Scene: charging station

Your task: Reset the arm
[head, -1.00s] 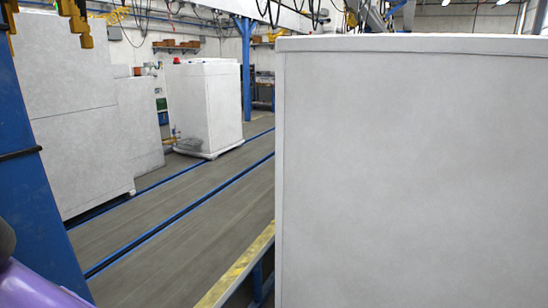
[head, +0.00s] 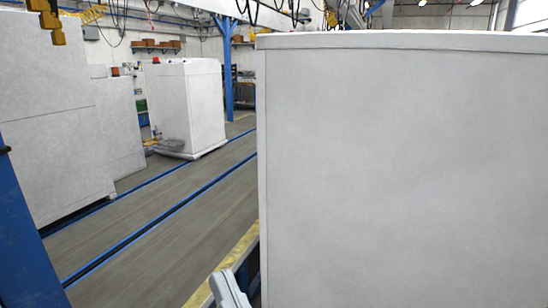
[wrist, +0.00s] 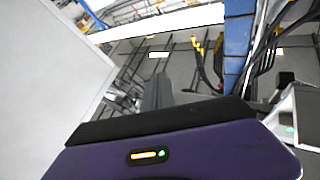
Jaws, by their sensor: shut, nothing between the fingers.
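My gripper (wrist: 158,90) shows in the wrist view as narrow grey fingers beyond the black edge of my purple wrist housing. The fingers are together with nothing between them. The housing carries a lit orange and green indicator. In the head view only a pale grey piece (head: 229,290) shows at the bottom edge, and I cannot tell which part it is. The rest of my arm is out of that view.
A large white cabinet (head: 400,170) fills the right. White cabinets (head: 55,140) and a blue post (head: 25,235) stand at left. A smaller white unit (head: 188,105) stands farther back. Blue-lined floor (head: 150,215) is open between them. Cables hang overhead.

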